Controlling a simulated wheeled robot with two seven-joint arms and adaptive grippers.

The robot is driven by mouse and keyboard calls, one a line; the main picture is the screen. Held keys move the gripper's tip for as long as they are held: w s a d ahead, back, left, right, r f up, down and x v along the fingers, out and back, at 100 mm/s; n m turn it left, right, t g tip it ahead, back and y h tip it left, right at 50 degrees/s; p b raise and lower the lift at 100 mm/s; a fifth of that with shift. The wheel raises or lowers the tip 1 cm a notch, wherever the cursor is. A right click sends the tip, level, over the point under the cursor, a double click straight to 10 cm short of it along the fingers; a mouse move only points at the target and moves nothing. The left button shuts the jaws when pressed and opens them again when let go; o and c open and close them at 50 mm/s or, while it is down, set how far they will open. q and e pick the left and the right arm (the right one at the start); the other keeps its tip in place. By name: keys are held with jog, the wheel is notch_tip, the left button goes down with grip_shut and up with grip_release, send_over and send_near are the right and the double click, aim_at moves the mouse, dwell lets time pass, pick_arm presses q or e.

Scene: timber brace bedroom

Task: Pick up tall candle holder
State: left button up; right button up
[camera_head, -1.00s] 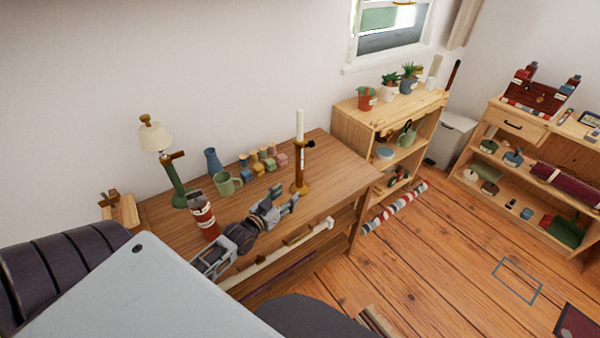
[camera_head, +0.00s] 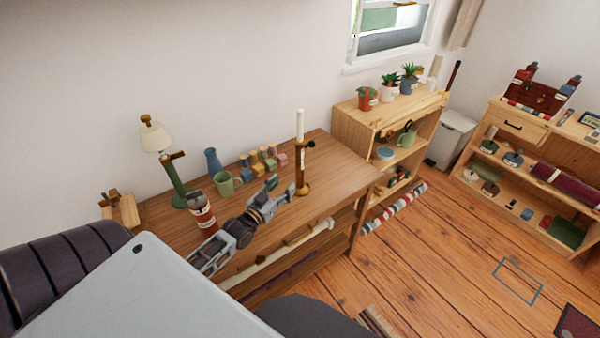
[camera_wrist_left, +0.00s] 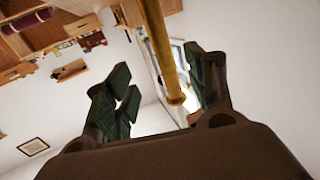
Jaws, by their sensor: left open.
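The tall candle holder (camera_head: 303,172) stands upright on the wooden desk, a dark brown and brass stem with a white candle (camera_head: 300,126) on top. My left gripper (camera_head: 284,190) is open, low beside the holder's stem on its left. In the left wrist view a brass-coloured rod (camera_wrist_left: 161,50), seemingly the holder's stem, shows between the spread dark green fingers (camera_wrist_left: 160,88). Clear space shows on both sides of the rod, so the fingers are not shut on it. My right gripper is not in view.
A shelf (camera_head: 352,125) with potted plants stands right of the desk.

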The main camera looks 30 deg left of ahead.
aim_at(297, 168)
pick_arm(q)
jog(key=shift+w, duration=3.65)
jog(key=shift+w, duration=0.1)
jog(key=shift+w+a, duration=0.1)
jog(key=shift+w, duration=2.4)
jog(key=shift+c, duration=0.2)
grip_shut()
